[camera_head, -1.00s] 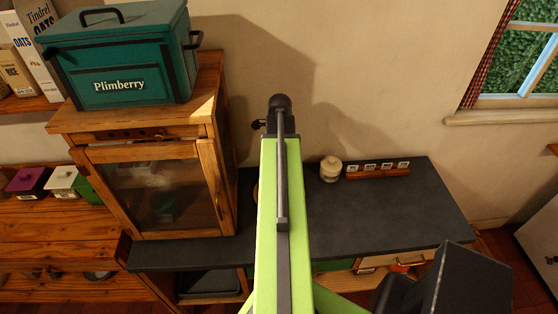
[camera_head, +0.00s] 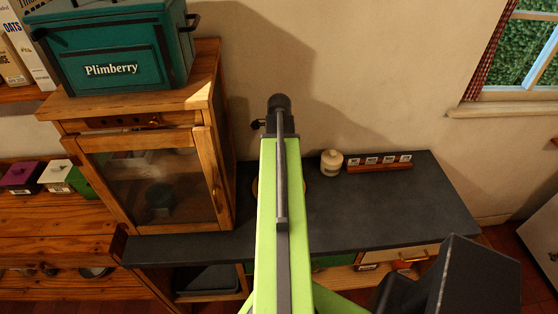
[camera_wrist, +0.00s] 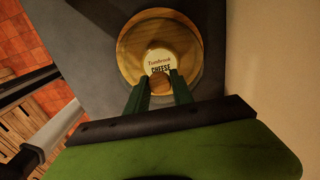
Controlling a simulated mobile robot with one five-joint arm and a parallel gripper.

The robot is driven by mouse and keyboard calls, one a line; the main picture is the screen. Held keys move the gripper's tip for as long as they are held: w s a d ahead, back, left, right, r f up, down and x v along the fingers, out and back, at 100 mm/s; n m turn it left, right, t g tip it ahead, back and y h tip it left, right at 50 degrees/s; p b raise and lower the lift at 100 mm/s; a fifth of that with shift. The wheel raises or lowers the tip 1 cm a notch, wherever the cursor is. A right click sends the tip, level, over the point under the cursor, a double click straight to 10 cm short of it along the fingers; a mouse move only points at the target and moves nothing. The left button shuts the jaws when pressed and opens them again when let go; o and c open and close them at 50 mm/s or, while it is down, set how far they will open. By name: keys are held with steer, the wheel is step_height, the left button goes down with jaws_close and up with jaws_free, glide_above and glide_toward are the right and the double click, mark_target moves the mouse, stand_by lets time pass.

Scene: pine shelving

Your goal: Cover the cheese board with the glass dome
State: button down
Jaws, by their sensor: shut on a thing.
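In the wrist view, the round wooden cheese board (camera_wrist: 128,45) lies on the dark counter, with a pale cheese (camera_wrist: 160,55) labelled "CHEESE" on it. My gripper (camera_wrist: 160,86) is over the board, its green fingers shut on the round wooden knob of the glass dome (camera_wrist: 159,82). The clear glass is hard to make out; a faint round outline shows over the board. I cannot tell whether its rim touches the board or hangs above it. In the head view, my column hides the gripper and most of the board; only the board's edge (camera_head: 254,190) shows.
The dark counter (camera_head: 390,205) is mostly clear to the right. A cream lidded jar (camera_head: 331,163) and a wooden rack with small labels (camera_head: 380,163) stand by the wall. A glass-fronted wooden cabinet (camera_head: 150,185), topped by a teal "Plimberry" box (camera_head: 120,50), stands close on the left.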

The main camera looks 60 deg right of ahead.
steer(key=shift+f, duration=0.25)
steer(key=c, duration=1)
jaws_free()
step_height(320, 180, up, 18)
steer(key=p, duration=1.7)
steer(key=shift+f, duration=0.25)
steer(key=shift+f, duration=0.1)
